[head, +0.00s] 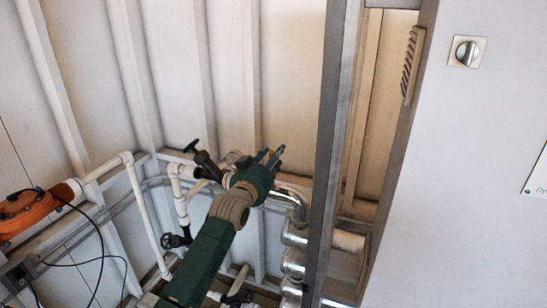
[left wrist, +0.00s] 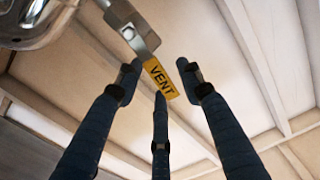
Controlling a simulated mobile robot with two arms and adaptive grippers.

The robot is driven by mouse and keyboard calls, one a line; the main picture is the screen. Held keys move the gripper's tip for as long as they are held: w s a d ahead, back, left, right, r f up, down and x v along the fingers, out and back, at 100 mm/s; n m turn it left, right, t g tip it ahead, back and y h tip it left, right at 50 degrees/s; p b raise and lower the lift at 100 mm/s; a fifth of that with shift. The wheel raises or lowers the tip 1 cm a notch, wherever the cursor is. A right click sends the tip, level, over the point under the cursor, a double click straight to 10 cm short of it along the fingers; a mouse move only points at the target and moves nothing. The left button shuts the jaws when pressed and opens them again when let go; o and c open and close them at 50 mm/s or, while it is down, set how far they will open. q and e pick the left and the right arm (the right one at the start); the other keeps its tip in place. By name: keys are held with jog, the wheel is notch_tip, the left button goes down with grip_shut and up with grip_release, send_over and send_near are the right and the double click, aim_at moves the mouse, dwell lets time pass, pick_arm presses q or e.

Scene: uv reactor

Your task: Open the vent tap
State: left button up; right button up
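The vent tap's grey metal lever (left wrist: 131,32) comes in from the top of the left wrist view. A yellow label (left wrist: 159,79) reading VENT is at its lower end. My left gripper (left wrist: 160,84) has its three dark blue fingers spread, with the label between the fingertips. I cannot tell whether any finger touches it. In the head view, my left gripper (head: 270,157) is at the end of the green arm, beside the pipes near the wall. The tap is not clear there, largely hidden by the gripper. My right gripper is not in view.
A grey upright post (head: 333,150) stands just right of the gripper. Shiny metal pipe (head: 297,208) runs beside it. White pipes with a black-handled valve (head: 177,239) lie to the left. An orange device (head: 30,212) with black cables is at far left. A pale panel (head: 460,180) fills the right.

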pick_arm(q)
jog(key=shift+s, duration=0.15)
jog(key=v, duration=1.1)
jog(key=shift+s+a, duration=0.2)
jog(key=shift+s, duration=0.15)
